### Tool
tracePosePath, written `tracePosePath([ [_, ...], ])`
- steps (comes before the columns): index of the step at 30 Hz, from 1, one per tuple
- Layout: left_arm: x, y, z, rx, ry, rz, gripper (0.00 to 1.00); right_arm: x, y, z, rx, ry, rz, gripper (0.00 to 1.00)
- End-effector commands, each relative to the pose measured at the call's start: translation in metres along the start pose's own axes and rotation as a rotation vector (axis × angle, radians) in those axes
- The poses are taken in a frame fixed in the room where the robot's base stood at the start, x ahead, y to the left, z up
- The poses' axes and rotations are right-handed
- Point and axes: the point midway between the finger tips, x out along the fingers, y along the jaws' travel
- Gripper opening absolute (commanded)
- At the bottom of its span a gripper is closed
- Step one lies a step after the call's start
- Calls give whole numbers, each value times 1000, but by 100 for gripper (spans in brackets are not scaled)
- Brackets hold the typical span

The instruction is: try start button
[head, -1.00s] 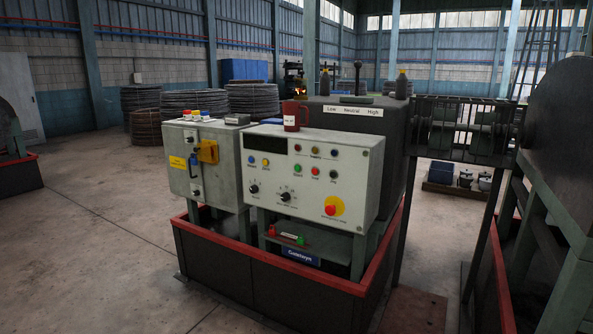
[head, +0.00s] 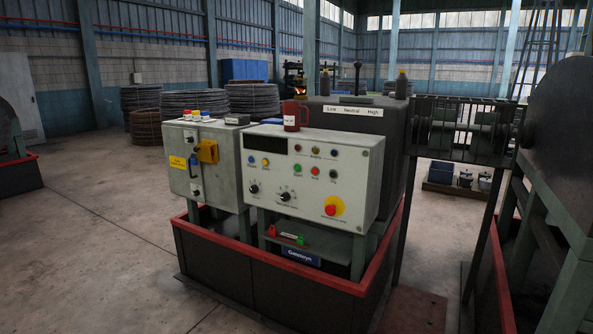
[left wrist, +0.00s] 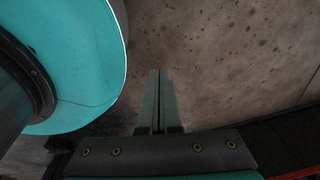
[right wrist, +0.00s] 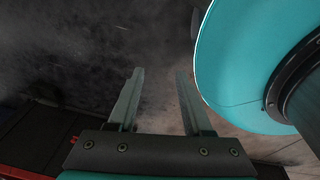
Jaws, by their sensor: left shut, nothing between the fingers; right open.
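The control panel (head: 330,185) stands in the middle of the head view, facing me with a slight tilt. A green button (head: 297,168) sits beside a red button (head: 315,171) and a dark one (head: 333,174); their labels are too small to read. Blue (head: 251,159) and yellow (head: 265,161) buttons are at the left. A red mushroom button on a yellow disc (head: 331,209) is at lower right. My left gripper (left wrist: 159,73) is shut and empty in the left wrist view. My right gripper (right wrist: 160,74) is open and empty in the right wrist view. Neither shows in the head view.
A grey cabinet (head: 180,185) with a yellow switch adjoins the panel. A red mug (head: 291,121) stands on top. A red-edged skirt (head: 260,254) surrounds the machine's base. A dark drum (head: 560,110) is at the right. The floor at left front is clear.

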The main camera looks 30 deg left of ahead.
Motion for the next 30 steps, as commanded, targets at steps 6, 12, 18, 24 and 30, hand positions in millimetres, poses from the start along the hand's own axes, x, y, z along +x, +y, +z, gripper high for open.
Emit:
tracePosePath([
  [6,-11,-1,-2,0,0,0,0,-11,0,-2,0,0,0,50],
  [12,-46,-1,-6,3,-4,3,0,-46,0,-6,-2,-4,-4,50],
  [18,-97,12,-5,3,-22,24,0,-98,-13,-4,-1,-22,-25,50],
  [24,-142,25,9,10,-57,45,0,-142,-24,10,-7,-57,-43,50],
  [30,-155,35,17,11,-73,60,0,-155,-33,17,-9,-74,-57,50],
])
